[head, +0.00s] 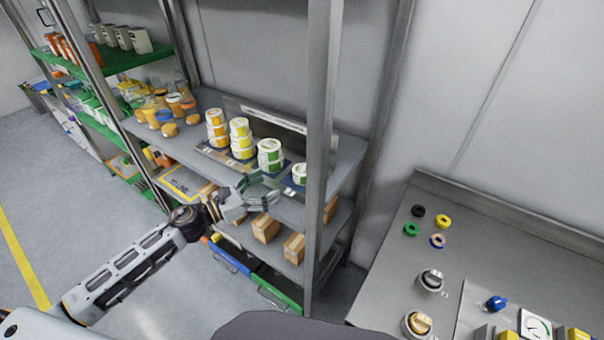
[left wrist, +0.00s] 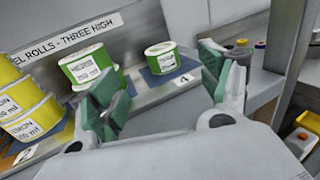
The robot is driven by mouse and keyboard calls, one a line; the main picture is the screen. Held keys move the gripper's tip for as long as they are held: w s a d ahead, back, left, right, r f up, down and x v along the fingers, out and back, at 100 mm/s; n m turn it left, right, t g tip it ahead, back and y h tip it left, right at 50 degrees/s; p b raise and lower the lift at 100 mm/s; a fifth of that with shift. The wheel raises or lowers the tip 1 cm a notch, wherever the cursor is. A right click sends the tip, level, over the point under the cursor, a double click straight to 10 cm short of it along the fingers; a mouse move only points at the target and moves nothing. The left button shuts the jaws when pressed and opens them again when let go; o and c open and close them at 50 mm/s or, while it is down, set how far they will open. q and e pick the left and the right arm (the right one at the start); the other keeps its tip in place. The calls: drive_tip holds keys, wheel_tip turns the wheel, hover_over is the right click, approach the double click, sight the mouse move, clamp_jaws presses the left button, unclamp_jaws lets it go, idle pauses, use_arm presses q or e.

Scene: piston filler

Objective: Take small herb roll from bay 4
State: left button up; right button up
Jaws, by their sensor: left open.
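The small herb roll (head: 299,174) is a single white roll with a green band, on the right end of the label shelf. In the left wrist view it (left wrist: 163,60) sits on a blue pad beside the mark 4 (left wrist: 184,79). A green-banded stack (head: 270,155) stands to its left; it also shows in the left wrist view (left wrist: 88,70). My left gripper (head: 258,189) is open and empty, in front of the shelf and to the left of the roll, apart from it. In the left wrist view the roll shows between the fingers (left wrist: 160,84). My right gripper is not in view.
Yellow-banded stacks (head: 241,138) stand further left, under a sign (left wrist: 70,38). A steel rack post (head: 319,140) rises just right of the roll. Cardboard boxes (head: 265,228) are on the shelf below. A steel bench (head: 480,225) is at the right.

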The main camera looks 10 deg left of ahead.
sight(294, 173)
use_arm(q)
drive_tip(key=shift+w+d, duration=0.5)
drive_tip(key=shift+w, duration=0.05)
drive_tip(key=shift+p+x, duration=0.5)
drive_tip(key=shift+x, duration=0.75)
drive_tip(key=shift+w+d, duration=0.4)
drive_tip(key=shift+w, duration=0.05)
drive_tip(key=shift+d, duration=0.1)
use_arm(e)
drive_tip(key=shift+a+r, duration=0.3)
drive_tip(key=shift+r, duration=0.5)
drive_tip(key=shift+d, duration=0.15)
use_arm(q)
drive_tip(key=shift+w+d, duration=0.1)
drive_tip(key=shift+w, duration=0.05)
